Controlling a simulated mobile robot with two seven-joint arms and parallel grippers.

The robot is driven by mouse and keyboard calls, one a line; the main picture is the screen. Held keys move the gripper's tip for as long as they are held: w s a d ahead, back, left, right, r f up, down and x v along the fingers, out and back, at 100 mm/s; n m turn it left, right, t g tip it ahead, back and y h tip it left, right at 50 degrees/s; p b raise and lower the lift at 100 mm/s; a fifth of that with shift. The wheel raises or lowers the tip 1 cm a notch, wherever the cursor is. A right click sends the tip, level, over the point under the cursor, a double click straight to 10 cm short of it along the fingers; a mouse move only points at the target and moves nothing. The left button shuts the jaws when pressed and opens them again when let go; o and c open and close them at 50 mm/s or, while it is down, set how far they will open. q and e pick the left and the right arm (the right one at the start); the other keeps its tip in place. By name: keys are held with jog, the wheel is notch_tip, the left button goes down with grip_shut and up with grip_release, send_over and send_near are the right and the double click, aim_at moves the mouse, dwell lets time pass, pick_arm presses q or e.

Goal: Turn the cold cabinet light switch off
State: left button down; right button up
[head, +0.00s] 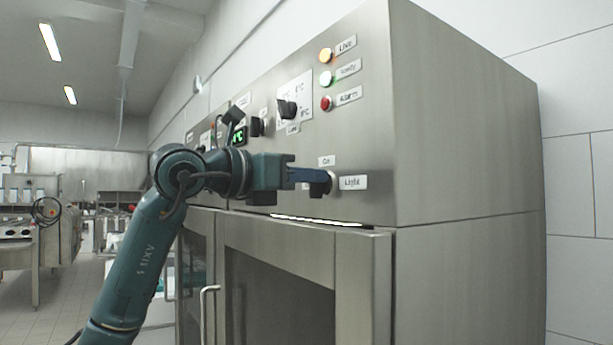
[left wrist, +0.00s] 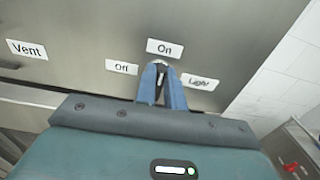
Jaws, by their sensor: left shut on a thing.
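The cold cabinet (head: 460,150) is a steel unit with a control panel on its front. The dark light switch knob (head: 327,184) sits beside the "Light" label (head: 353,182), below the "On" label (head: 326,161). My left gripper (head: 312,177) has its blue fingers shut on this knob. In the left wrist view the fingertips (left wrist: 161,72) close around the knob, between the "Off" label (left wrist: 122,67) and the "Light" label (left wrist: 200,82), with "On" (left wrist: 165,47) above. The fingers hide most of the knob. A bright strip (head: 315,221) glows under the panel. My right gripper is not in view.
Below are glass doors (head: 280,290) with a handle (head: 207,310). A "Vent" label (left wrist: 27,49) is to the left. The aisle at left is open.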

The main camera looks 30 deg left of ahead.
pick_arm(q)
jog(key=shift+n, duration=0.3)
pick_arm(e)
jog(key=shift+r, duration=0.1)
pick_arm(q)
jog(key=shift+w+a+f+n+p, duration=0.1)
jog(key=shift+a+f+n+p, duration=0.1)
jog(key=shift+n, duration=2.65)
jog(key=shift+w+a+f+n+p, duration=0.1)
jog(key=shift+a+f+n+p, duration=0.1)
jog(key=shift+n, duration=2.7)
jog(key=shift+w+a+f+n+p, duration=0.1)
jog(key=shift+f+n, duration=0.1)
jog(key=shift+n, duration=2.65)
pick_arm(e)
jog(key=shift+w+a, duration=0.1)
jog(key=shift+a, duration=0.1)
pick_arm(q)
jog(key=c, duration=1.5)
grip_release()
jog(key=shift+s, duration=0.1)
